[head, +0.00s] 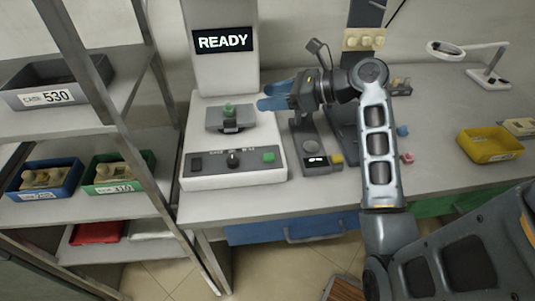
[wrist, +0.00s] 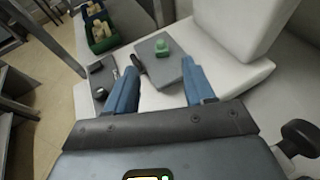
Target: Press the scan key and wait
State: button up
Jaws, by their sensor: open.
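A white machine (head: 225,50) stands on the bench, its lit display (head: 222,40) reading READY. Its front panel (head: 215,170) has a black switch (head: 196,164), a black knob (head: 233,159) and a green key (head: 268,157); the small labels are too blurred to read. A green part (head: 229,110) sits on the grey stage (head: 214,120); both show in the wrist view (wrist: 162,46). My gripper (head: 266,97) has blue fingers, open and empty, just right of the stage and behind the green key, apart from it. The green key is not visible in the wrist view.
A small device with a display and yellow button (head: 337,159) stands right of the machine. A yellow bin (head: 488,146) and lamp (head: 488,78) are at the far right. A rack with a blue bin (head: 44,190) and green bin (head: 118,187) stands left.

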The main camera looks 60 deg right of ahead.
grip_shut()
dwell(1.5)
